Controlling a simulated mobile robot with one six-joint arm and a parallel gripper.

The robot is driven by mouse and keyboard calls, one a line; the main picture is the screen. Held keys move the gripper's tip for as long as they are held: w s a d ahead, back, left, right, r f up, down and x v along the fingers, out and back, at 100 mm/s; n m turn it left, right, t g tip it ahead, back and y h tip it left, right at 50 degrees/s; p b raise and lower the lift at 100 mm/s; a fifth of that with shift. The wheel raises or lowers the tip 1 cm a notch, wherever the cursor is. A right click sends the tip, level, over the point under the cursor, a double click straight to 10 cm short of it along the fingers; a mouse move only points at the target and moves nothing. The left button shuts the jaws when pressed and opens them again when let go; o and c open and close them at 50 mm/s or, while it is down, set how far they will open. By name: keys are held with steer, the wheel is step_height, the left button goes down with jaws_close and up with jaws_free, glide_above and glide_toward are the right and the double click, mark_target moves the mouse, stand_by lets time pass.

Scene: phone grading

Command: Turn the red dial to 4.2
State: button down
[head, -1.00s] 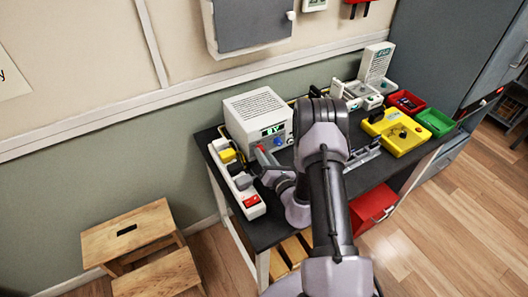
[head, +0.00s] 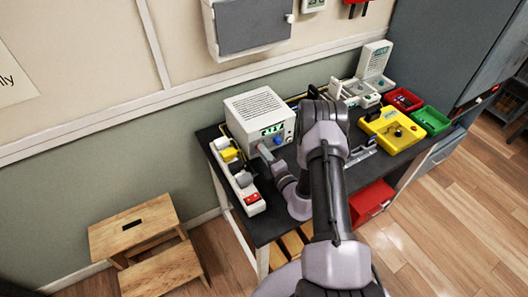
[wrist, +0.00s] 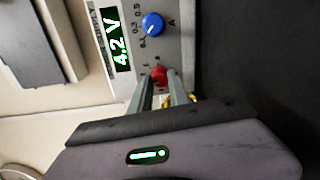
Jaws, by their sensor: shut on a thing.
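The white power supply (head: 257,112) stands at the left end of the dark table. In the wrist view its green display (wrist: 117,38) reads 4.2 V, with the picture turned on its side. The red dial (wrist: 158,73) is on the panel below the display and the blue dial (wrist: 152,24). My gripper (wrist: 161,80) is at the red dial, its two fingers shut on it. The fingers partly hide the dial and its scale. In the head view my gripper (head: 264,150) reaches the front of the power supply, and the red dial is hidden there.
A white power strip (head: 235,178) with a red switch lies along the table's left edge. A yellow case (head: 391,131), red bin (head: 403,99) and green bin (head: 432,121) are at the right. A wooden step stool (head: 132,229) stands on the floor at left.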

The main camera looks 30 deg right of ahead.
steer(key=shift+r+m+p, duration=0.1)
steer(key=shift+m+p, duration=0.2)
steer(key=shift+m, duration=1.1)
steer(key=shift+w, duration=0.1)
steer(key=c, duration=1.2)
jaws_free()
steer(key=shift+c, duration=0.2)
steer(key=s+p, duration=0.1)
steer(key=s, duration=1)
steer(key=s+r+p, duration=0.1)
steer(key=s, duration=0.5)
steer(key=shift+s+d+p, duration=0.25)
steer(key=shift+d+p, duration=0.1)
